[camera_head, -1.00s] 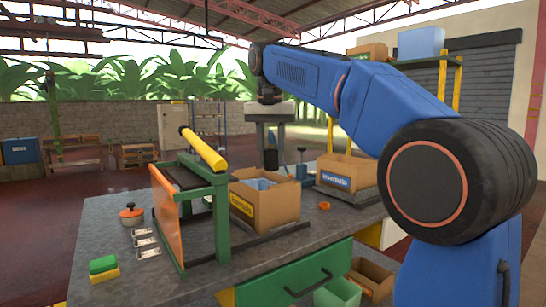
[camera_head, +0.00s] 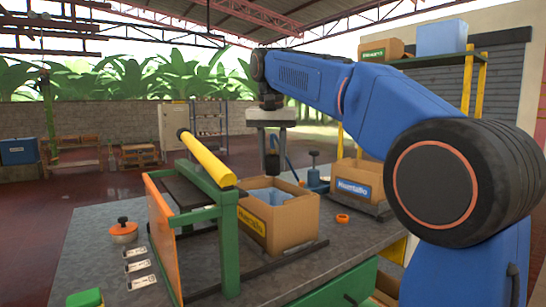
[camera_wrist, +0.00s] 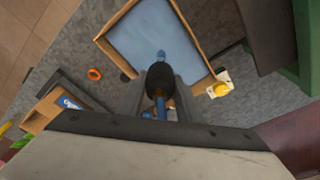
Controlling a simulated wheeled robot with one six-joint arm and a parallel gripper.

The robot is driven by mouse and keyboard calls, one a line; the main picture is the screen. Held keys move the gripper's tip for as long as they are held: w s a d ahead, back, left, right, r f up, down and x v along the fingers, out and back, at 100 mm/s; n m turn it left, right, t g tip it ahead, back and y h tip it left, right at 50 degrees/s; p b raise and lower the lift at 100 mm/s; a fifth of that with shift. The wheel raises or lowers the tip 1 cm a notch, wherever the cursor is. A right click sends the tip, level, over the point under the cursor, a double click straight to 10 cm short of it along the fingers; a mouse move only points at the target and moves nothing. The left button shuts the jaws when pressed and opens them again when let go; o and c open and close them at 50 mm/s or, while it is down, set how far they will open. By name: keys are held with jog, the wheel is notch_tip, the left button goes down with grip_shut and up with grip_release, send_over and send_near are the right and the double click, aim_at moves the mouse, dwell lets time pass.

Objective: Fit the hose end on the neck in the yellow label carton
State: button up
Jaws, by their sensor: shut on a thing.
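The open-topped cardboard carton with the yellow label (camera_head: 297,222) stands on the bench, with light blue material inside. My gripper (camera_head: 272,138) points down above the carton's far side. It is shut on a dark hose end (camera_head: 272,163), which hangs between the fingers. In the wrist view the black hose end (camera_wrist: 157,76) sits between the jaws, with blue parts above and below it. There it overlaps the near edge of the carton (camera_wrist: 112,56); I cannot judge its height.
A blue pump-like thing (camera_head: 314,179) with a blue hose stands behind the carton. A blue-label carton (camera_head: 360,181) is to the right, with an orange ring (camera_head: 343,218) in front. A green frame with a yellow bar (camera_head: 207,158) stands close on the left.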

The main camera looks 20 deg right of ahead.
jog(key=shift+f, duration=3.9)
jog(key=shift+f, duration=0.6)
jog(key=o, duration=1.7)
jog(key=shift+r, duration=1.6)
jog(key=shift+r, duration=4.15)
